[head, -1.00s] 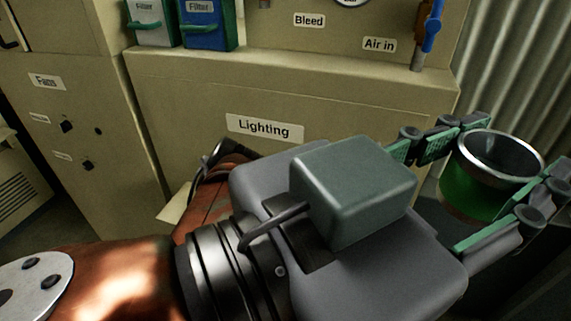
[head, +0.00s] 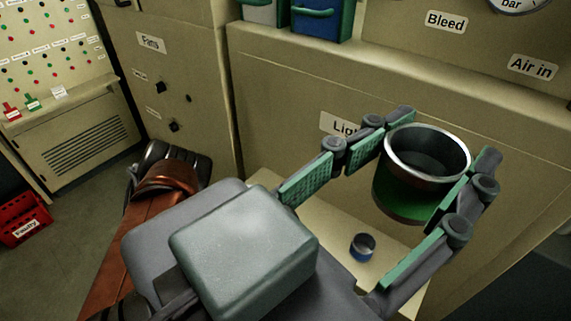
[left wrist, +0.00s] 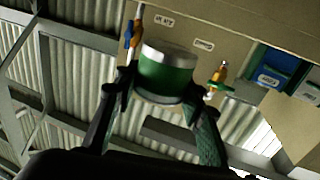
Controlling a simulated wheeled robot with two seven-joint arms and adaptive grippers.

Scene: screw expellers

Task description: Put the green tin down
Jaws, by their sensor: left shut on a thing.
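The green tin (head: 405,203) is an open, empty-looking cup with a bare metal rim. My left gripper (head: 418,165) is shut on it, one finger on each side. The tin is held up in the air, slightly tilted, in front of the beige cabinet. In the left wrist view the tin (left wrist: 167,75) sits between the two fingers. My right gripper is not clearly in view; a dark piece at the left of the head view cannot be made out.
A pale shelf (head: 310,222) below the gripper bears a small blue tin (head: 362,247). Blue (head: 319,18) and grey (head: 274,10) filter boxes stand on the cabinet ledge. A red crate labelled Faulty (head: 22,219) stands on the floor at far left. A control panel is behind it.

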